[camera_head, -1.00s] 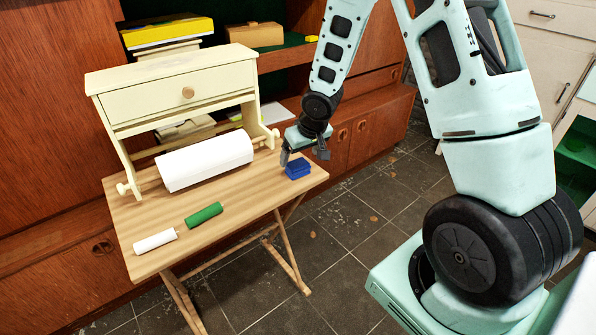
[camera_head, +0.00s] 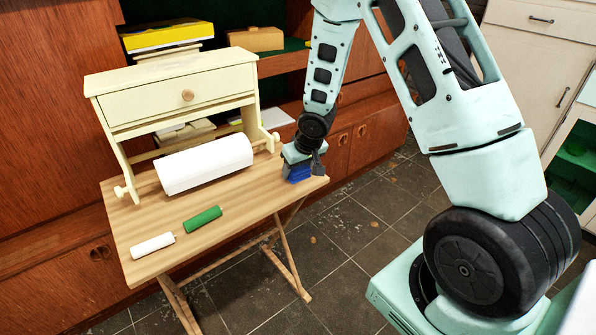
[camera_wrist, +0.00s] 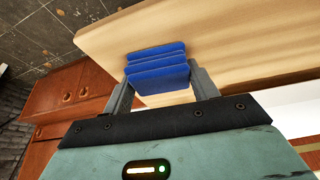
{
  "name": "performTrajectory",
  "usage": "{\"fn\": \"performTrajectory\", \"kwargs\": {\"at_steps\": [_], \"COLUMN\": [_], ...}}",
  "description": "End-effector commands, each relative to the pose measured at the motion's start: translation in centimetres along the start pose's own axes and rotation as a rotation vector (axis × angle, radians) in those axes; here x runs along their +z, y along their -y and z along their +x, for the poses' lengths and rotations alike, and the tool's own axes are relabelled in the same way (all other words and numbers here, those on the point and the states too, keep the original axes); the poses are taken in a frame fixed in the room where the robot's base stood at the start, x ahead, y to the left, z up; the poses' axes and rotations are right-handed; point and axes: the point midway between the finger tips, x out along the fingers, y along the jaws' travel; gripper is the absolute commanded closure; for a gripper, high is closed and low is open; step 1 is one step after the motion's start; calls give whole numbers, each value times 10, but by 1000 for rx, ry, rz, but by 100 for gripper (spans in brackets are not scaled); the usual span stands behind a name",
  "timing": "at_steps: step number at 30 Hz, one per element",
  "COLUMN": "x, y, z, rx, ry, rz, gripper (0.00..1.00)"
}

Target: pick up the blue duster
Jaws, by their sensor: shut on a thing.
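The blue duster (camera_head: 298,174) is a small ribbed blue block on the right end of the wooden folding table (camera_head: 240,200). My gripper (camera_head: 303,168) is down over it, with its fingers on either side. In the wrist view the duster (camera_wrist: 157,70) sits between the two grey fingers of my gripper (camera_wrist: 160,88), which are shut on it. The table top (camera_wrist: 235,45) shows right behind the duster. I cannot tell whether the duster still touches the table.
A green roll (camera_head: 202,219) and a white roll (camera_head: 152,245) lie at the table's front left. A cream drawer stand (camera_head: 140,103) with a large white paper roll (camera_head: 204,164) stands at the back. Wooden cabinets (camera_head: 50,110) are behind. The table's right edge is close to my gripper.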

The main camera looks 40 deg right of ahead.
Motion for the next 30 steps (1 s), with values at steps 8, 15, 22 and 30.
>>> {"fn": "performTrajectory", "kwargs": {"at_steps": [8,15,22,30], "x": [-12,-30,-38,-38], "y": [-1,-1,-1,0], "z": [-27,-72,-92,-93], "rx": [1,1,1,0], "ry": [-4,-3,-1,0], "rz": [3,3,1,0], "gripper": [63,63,63,63]}}
